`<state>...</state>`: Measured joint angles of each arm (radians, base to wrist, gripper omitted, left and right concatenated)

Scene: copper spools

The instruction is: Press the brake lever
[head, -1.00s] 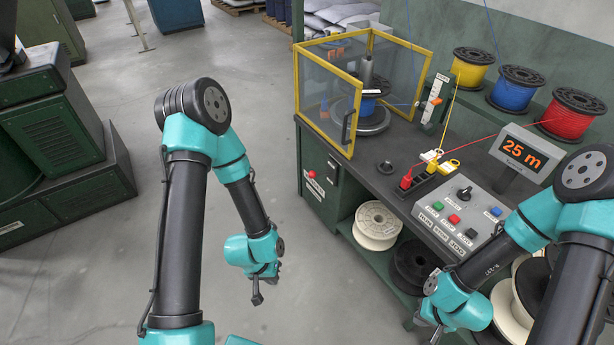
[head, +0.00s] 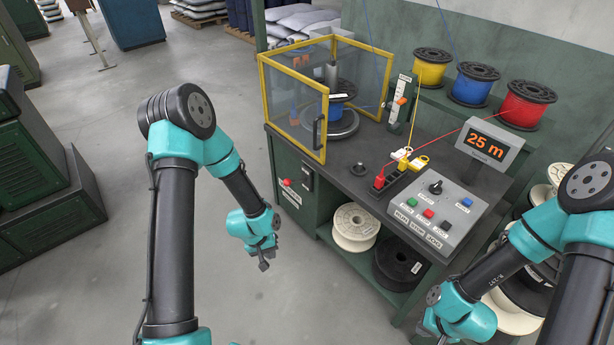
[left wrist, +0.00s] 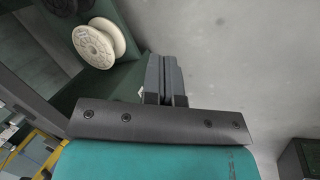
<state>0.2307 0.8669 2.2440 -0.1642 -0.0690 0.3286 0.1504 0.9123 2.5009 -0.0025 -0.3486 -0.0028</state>
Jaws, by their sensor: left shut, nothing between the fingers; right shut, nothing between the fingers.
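No part is clearly readable as the brake lever. A white upright post with an orange piece (head: 398,104) stands on the bench beside the glazed cage, and its label is too small to read. A dark switch-like box (head: 307,178) is on the bench's front left, near a red knob (head: 286,183). My left gripper (head: 264,264) is shut and empty, pointing down over the floor left of the bench. Its shut fingers (left wrist: 166,78) also show in the left wrist view. My right gripper (head: 442,339) is shut and empty at the bottom edge, in front of the bench, partly cut off.
The yellow-framed cage (head: 325,95) holds a spool on a turntable. A control panel (head: 438,208) with buttons and a display reading 25 m (head: 490,143) stand at the right. White and black spools sit on the lower shelf (head: 385,285).

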